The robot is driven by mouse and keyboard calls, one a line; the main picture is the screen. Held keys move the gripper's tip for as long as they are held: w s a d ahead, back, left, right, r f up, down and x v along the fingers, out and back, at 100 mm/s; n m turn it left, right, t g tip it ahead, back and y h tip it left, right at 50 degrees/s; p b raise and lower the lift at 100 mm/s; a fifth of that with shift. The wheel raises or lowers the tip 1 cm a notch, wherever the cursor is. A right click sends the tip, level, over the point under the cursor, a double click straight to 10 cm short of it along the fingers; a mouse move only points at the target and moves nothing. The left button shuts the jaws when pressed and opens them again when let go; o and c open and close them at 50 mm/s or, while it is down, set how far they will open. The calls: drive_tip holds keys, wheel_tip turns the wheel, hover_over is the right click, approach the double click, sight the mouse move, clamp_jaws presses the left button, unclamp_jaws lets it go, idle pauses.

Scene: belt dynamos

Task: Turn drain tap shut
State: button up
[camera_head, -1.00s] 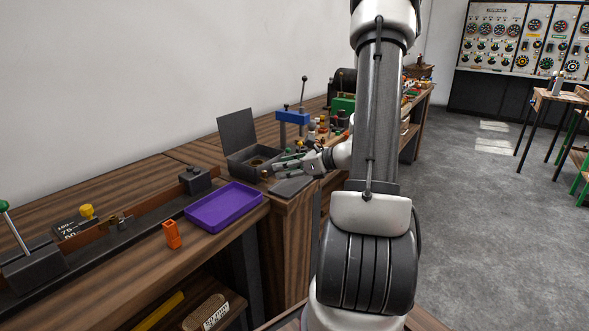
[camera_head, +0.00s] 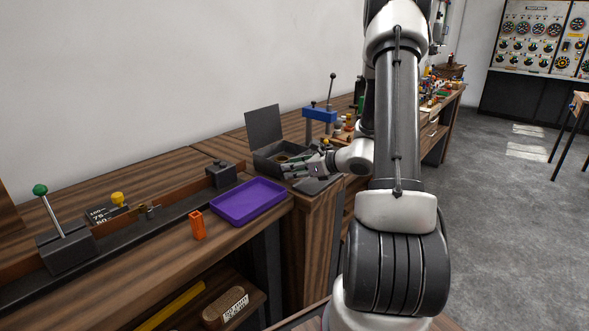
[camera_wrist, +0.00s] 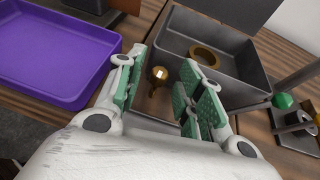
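In the wrist view a small brass tap with a rounded knob (camera_wrist: 158,75) stands at the near outer side of an open dark grey box (camera_wrist: 215,45). A brass ring (camera_wrist: 204,55) lies inside the box. My gripper (camera_wrist: 163,72) is open, its green-padded fingers either side of the tap in the picture, with visible gaps; contact is not seen. In the head view my gripper (camera_head: 291,171) is low at the front of the box, whose raised lid (camera_head: 264,126) stands behind. The tap is not clear there, and its turn position cannot be told.
A purple tray (camera_head: 248,202) lies left of the box, with an orange block (camera_head: 198,226) nearer. A blue stand with a lever (camera_head: 320,115) is behind my gripper. A green-knobbed lever (camera_head: 41,190) stands far left. The wall backs the bench; open floor lies right.

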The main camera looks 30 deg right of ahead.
clamp_jaws()
drive_tip(key=shift+d+n+g+y, duration=0.1)
drive_tip(key=shift+n+g+y, duration=0.3)
drive_tip(key=shift+n+y, duration=0.3)
drive_tip(key=shift+o, duration=1)
unclamp_jaws()
drive_tip(key=v, duration=1.2)
drive_tip(key=shift+f, duration=0.1)
